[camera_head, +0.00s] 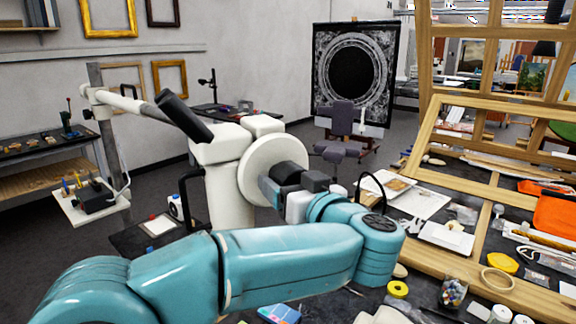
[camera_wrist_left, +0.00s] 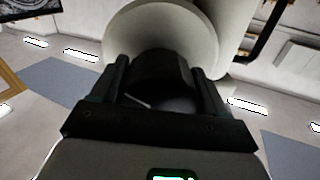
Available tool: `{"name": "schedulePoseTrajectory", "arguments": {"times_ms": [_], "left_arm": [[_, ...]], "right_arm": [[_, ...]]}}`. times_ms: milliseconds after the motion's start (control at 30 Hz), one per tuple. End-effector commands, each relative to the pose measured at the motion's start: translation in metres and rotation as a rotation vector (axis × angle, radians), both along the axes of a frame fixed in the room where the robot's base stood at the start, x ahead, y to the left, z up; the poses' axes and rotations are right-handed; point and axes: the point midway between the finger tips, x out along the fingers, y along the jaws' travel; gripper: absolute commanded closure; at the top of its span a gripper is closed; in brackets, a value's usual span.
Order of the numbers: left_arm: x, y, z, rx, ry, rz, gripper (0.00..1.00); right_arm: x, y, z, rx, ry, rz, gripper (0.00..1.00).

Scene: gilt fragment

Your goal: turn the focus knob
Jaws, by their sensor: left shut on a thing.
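The focus knob (camera_head: 288,174) is a dark round knob on the white disc-shaped side of a white microscope (camera_head: 228,190) in the head view. My left gripper (camera_head: 280,188) reaches it from the right, its arm coming in from the left across the front. In the left wrist view the black knob (camera_wrist_left: 162,72) sits between the two dark fingers of the left gripper (camera_wrist_left: 163,85), which are shut on it. A thin light mark shows on the knob's face. The pale disc (camera_wrist_left: 165,25) is behind it. My right gripper is not in view.
A workbench at right holds a wooden frame (camera_head: 480,110), white trays (camera_head: 446,237), a yellow tape roll (camera_head: 397,289) and a jar of beads (camera_head: 453,292). A dark eyepiece (camera_head: 183,115) tops the microscope. A small tray (camera_head: 92,203) stands at left.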

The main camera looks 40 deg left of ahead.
Motion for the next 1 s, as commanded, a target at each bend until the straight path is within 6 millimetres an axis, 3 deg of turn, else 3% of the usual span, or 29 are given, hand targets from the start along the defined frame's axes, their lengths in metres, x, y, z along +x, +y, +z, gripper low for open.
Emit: {"name": "schedulePoseTrajectory", "arguments": {"times_ms": [33,300,933,967,1000], "left_arm": [[0.001,-0.001,0.002,0.011,0.040,-0.001,0.56],[0.000,-0.001,-0.001,0.068,0.165,-0.002,0.56],[0.000,-0.001,-0.005,0.093,0.220,-0.003,0.56],[0.000,-0.001,-0.005,0.093,0.220,-0.004,0.22],[0.000,-0.001,-0.005,0.093,0.220,-0.003,0.09]], "right_arm": [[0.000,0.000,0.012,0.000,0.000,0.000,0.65],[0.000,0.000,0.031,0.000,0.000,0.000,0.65],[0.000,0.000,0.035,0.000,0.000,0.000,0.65],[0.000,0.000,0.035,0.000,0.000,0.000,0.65],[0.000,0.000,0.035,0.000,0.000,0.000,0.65]]}}
